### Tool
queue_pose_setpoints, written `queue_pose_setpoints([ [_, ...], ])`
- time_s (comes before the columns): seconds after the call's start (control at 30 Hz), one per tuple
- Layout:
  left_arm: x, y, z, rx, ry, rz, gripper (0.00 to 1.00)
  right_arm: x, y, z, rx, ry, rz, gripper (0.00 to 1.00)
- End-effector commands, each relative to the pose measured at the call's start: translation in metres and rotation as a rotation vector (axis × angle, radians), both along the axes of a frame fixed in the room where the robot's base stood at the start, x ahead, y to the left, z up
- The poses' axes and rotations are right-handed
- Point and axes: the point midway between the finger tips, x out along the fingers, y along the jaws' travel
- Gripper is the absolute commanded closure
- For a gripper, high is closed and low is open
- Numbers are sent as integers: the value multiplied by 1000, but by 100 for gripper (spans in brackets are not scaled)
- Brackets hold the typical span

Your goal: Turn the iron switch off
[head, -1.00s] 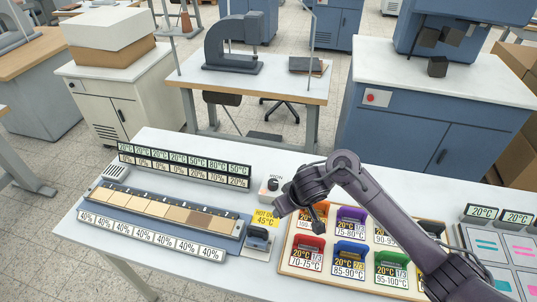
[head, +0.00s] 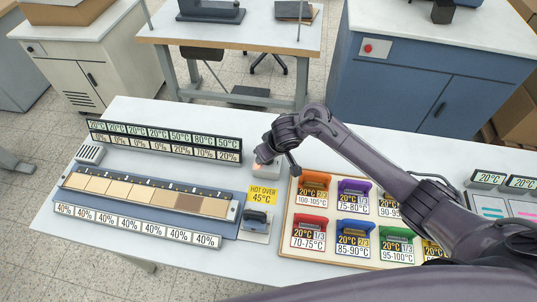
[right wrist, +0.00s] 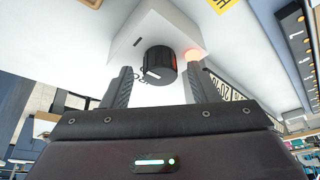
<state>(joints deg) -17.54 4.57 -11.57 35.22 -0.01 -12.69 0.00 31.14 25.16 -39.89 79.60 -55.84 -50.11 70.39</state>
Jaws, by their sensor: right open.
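The iron switch is a small white box (right wrist: 150,32) with a black round knob (right wrist: 160,64) and a glowing red lamp (right wrist: 193,55). In the head view the box (head: 266,173) stands at the back of the table, and its knob is mostly hidden by my right gripper (head: 277,160). In the right wrist view my right gripper (right wrist: 158,88) is open, with the knob ahead between its two fingers. I see a gap on each side of the knob. My left gripper is not in view.
A dark-handled tool (head: 257,219) stands by the yellow sign "HOT OVER 45°C" (head: 263,196). A tray (head: 285,228) of coloured, labelled blocks lies right of it. A long strip holder (head: 80,200) with label rows lies left. Bare tabletop shows in front.

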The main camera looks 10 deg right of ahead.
Motion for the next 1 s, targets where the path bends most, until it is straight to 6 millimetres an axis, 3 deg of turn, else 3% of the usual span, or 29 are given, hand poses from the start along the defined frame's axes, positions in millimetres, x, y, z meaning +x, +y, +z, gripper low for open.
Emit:
queue_pose_setpoints([
  [0.17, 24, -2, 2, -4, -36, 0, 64, 2, 1, -7, -1, 0, 2, 46],
  [0.37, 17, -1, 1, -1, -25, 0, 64, 2, 1, -7, 0, -1, 2, 47],
  [0.7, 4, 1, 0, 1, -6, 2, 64, 2, 1, -6, 0, -1, 1, 91],
  [1.0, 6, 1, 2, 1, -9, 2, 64, 3, 0, -6, -1, 0, 39, 91],
])
